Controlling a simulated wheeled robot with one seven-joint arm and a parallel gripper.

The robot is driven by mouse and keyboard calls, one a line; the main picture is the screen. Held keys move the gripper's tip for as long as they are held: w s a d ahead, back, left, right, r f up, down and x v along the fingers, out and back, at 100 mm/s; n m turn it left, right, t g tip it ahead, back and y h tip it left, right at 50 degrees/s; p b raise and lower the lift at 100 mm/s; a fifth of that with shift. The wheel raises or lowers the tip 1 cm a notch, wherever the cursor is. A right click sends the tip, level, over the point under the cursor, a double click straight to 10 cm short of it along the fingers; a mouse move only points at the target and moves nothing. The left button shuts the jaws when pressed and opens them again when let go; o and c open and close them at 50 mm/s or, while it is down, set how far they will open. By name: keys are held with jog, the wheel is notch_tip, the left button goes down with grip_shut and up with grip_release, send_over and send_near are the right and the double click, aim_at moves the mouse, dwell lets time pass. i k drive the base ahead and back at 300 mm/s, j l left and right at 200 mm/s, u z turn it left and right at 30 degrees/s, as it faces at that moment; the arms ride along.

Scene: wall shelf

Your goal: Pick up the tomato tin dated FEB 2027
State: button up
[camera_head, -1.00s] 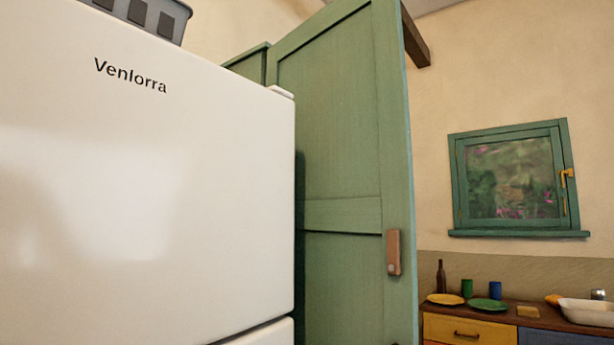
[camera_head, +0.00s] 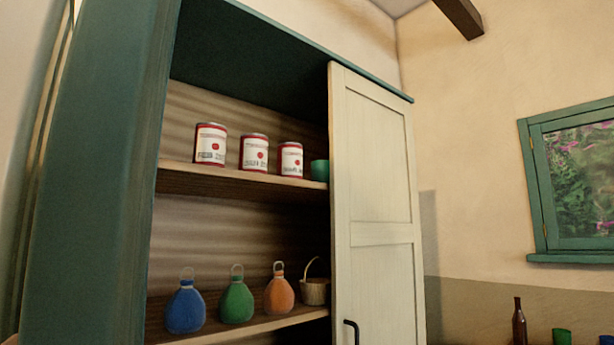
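Three tins with white labels and red bands stand in a row on the upper shelf: a left tin (camera_head: 210,144), a middle tin (camera_head: 254,153) and a right tin (camera_head: 290,159). Each label has dark lettering low on it, too small and blurred to read as a date. I cannot tell which tin is dated FEB 2027. My gripper is not in view.
A green cup (camera_head: 320,170) stands right of the tins, beside the pale cabinet door (camera_head: 375,190). Blue (camera_head: 186,307), green (camera_head: 236,302) and orange (camera_head: 279,295) rounded objects and a basket (camera_head: 314,291) stand on the lower shelf (camera_head: 250,328). A green panel (camera_head: 110,180) bounds the left.

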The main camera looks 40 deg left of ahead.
aim_at(209, 148)
jog(key=i, duration=1.9)
jog(key=i+u, duration=0.1)
jog(key=u, duration=0.3)
jog(key=i+u, duration=0.1)
jog(key=u, duration=0.3)
jog(key=i+l+u, duration=0.1)
jog(key=u, duration=0.3)
jog(key=i+l+u, duration=0.1)
jog(key=u, duration=1.95)
jog(key=l+u, duration=0.25)
jog(key=l, duration=0.3)
jog(key=l+u, duration=0.3)
jog(key=l, duration=0.2)
jog(key=j+z, duration=0.25)
jog(key=j, duration=0.5)
jog(key=j+z, duration=0.25)
jog(key=j, duration=0.55)
jog(key=u, duration=0.35)
jog(key=i+l, duration=0.05)
jog(key=l, duration=0.05)
